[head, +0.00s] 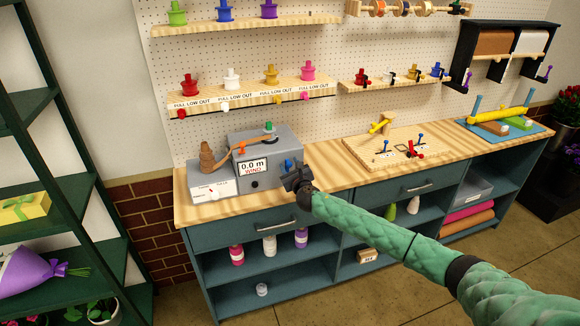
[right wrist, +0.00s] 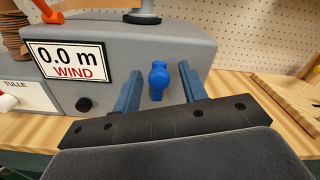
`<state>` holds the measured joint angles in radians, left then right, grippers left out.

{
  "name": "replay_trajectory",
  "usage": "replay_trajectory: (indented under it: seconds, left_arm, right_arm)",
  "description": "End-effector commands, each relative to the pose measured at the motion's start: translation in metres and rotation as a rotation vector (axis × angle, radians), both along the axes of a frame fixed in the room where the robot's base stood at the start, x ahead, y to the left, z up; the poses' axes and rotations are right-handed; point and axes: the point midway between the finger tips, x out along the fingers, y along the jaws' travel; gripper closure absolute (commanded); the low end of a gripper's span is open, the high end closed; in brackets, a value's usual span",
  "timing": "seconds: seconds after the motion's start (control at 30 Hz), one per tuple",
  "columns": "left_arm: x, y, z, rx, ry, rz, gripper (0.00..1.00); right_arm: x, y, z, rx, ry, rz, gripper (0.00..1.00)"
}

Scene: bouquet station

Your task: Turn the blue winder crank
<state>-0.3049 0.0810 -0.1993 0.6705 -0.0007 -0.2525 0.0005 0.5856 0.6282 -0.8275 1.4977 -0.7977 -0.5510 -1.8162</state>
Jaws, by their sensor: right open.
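The grey winder box (head: 268,158) stands on the wooden counter, with a display reading 0.0 m WIND (head: 253,167). Its blue crank (right wrist: 158,78) sticks out of the front face, right of the display, in the right wrist view. In the head view the crank (head: 288,164) shows just beyond my gripper. My right gripper (right wrist: 158,90) is open, and its two blue fingers stand on either side of the crank, with a gap at each side. In the head view the right gripper (head: 293,172) is in front of the box. My left gripper is not in view.
An orange lever (right wrist: 48,12) and a green-topped part (head: 268,128) are on or above the box. A wooden board with small levers (head: 385,150) lies to the right. Shelves hang behind.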

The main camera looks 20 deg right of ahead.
Motion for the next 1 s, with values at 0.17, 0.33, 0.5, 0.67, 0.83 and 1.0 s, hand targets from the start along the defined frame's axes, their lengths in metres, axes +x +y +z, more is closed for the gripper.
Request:
replay_trajectory:
  seconds: [0.17,0.33,0.5,0.67,0.83,1.0]
  left_arm:
    - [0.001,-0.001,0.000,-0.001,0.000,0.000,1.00]
    - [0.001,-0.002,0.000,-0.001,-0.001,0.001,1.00]
    - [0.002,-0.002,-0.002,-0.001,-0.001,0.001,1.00]
    - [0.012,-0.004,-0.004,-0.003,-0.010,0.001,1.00]
    - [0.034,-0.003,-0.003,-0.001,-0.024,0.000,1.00]
    - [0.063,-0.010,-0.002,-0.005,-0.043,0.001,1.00]
  right_arm:
    - [0.000,0.000,0.000,0.000,0.000,0.000,0.85]
    - [0.000,0.000,0.000,0.000,0.000,-0.001,1.00]
    - [0.000,-0.002,-0.001,0.016,0.000,-0.002,1.00]
    - [0.000,-0.004,-0.002,0.071,0.002,-0.002,1.00]
    - [0.000,-0.010,-0.004,0.183,0.005,-0.003,1.00]
    - [0.000,-0.016,-0.007,0.336,0.011,-0.003,1.00]
